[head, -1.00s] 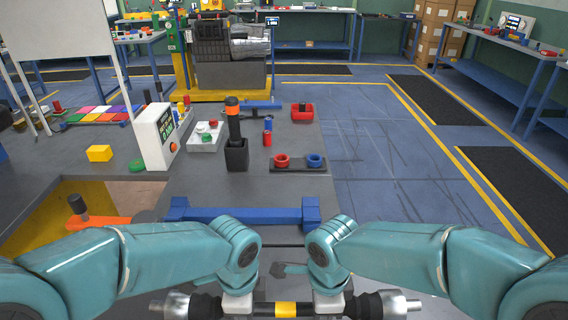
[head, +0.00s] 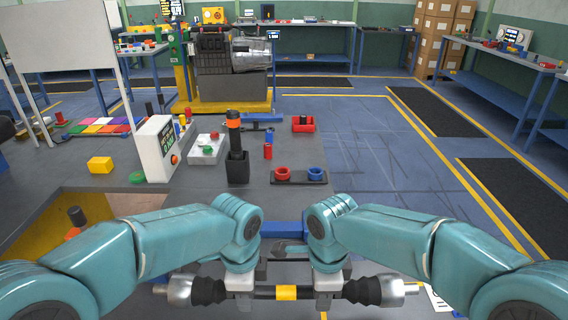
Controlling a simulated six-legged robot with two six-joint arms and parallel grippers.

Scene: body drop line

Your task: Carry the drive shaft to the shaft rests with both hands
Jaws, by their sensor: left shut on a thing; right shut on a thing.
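The drive shaft (head: 286,292) is a dark bar with a yellow middle band, black ribbed boots and silver ends. It lies level across the bottom of the head view. My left gripper (head: 240,288) is shut on it left of the band. My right gripper (head: 326,288) is shut on it right of the band. A blue bar with end blocks (head: 285,229), which looks like the shaft rests, lies beyond the shaft on the grey surface. My arms hide most of it, and the gap to the shaft is hard to judge.
A black holder (head: 238,172) with an upright orange-banded tool stands beyond the blue bar. A dark tray (head: 299,178) with red and blue rings is to its right. A white control box (head: 158,149) stands left. Open blue floor lies to the right.

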